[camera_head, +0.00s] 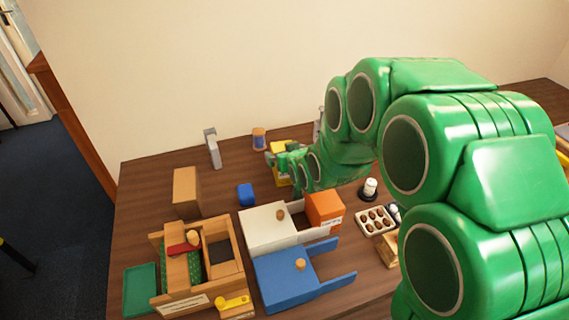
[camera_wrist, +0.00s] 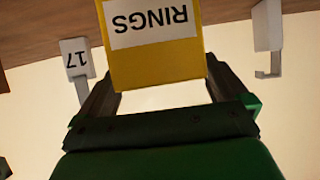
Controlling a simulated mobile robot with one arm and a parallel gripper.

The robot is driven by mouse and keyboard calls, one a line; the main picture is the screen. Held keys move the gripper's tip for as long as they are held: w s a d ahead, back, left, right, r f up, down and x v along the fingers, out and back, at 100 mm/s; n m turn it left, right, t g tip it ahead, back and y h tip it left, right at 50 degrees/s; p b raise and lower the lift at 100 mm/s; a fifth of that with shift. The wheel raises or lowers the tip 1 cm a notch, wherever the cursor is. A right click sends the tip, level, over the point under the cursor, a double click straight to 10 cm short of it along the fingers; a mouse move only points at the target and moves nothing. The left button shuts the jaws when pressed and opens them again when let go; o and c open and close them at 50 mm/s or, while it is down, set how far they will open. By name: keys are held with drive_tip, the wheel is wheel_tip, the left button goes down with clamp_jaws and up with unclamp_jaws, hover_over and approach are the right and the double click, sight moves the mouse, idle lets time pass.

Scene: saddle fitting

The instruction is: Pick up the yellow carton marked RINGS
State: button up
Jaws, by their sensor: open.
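The yellow carton (camera_wrist: 153,66) fills the upper middle of the wrist view. Its white label reads RINGS, upside down in that view. My gripper (camera_wrist: 160,84) is open, with one dark finger on each side of the carton's near end. I cannot tell whether either finger touches it. In the head view the yellow carton (camera_head: 283,181) stands towards the back of the table, partly hidden behind my green gripper (camera_head: 282,159).
A grey stand (camera_head: 212,148) and a jar (camera_head: 259,139) are at the back. A white plate marked 17 (camera_wrist: 77,60) is beside the carton in the wrist view. A blue block (camera_head: 246,194), white box (camera_head: 266,229) and orange block (camera_head: 323,208) lie nearer.

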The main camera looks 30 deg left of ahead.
drive_tip(key=c, duration=1.6)
drive_tip(key=shift+c, duration=0.3)
drive_tip(key=shift+r, duration=0.1)
